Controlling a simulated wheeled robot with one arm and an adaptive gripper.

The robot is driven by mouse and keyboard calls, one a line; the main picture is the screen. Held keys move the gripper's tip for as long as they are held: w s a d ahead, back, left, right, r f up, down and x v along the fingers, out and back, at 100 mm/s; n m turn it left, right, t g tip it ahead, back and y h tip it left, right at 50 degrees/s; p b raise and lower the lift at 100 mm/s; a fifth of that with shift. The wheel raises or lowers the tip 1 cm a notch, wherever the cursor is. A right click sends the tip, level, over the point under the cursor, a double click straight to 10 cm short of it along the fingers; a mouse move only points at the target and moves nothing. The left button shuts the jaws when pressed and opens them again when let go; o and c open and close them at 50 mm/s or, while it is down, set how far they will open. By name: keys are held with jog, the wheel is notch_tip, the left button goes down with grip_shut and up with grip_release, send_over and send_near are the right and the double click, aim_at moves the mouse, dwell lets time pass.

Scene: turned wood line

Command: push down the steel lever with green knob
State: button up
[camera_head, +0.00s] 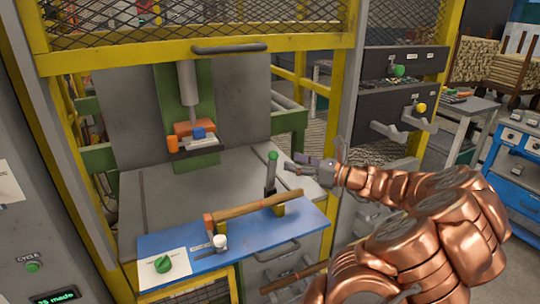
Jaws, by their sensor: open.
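The steel lever (270,177) stands nearly upright at the back of the blue bench top, just right of the middle. Its green knob (273,155) is at its top. My gripper (297,164) is just right of the lever, at about the height of its upper part in the picture. Its fingers point left toward the lever and it looks open and empty. A narrow gap shows between the fingertips and the lever, though the depth between them is hard to judge.
A turned wooden piece (245,210) lies across supports in front of the lever. A press (190,90) stands behind.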

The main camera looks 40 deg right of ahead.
aim_at(274, 156)
jog(key=shift+p+x, duration=0.8)
jog(key=shift+x, duration=2.95)
jog(key=shift+a, duration=0.15)
jog(key=shift+c, duration=0.3)
grip_shut()
